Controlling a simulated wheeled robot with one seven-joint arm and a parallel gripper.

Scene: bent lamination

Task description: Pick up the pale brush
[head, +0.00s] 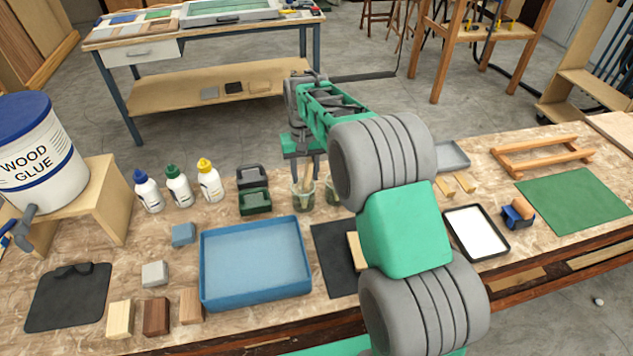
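A glass jar (303,196) stands behind the blue tray, with pale sticks or brush handles (304,180) in it. They are small and partly behind my gripper, so I cannot tell which is the pale brush. My gripper (304,175) points down right at the top of this jar. Its two fingers look spread apart, with the pale handles seen between or just behind them. I cannot tell whether they touch. A second glass jar (332,192) stands just to the right, partly hidden by my arm.
An empty-looking blue tray (255,262) lies in front of the jars. A dark mat (333,262), a white-filled tray (477,232) and a green mat (575,200) lie nearer and right. My arm covers the middle.

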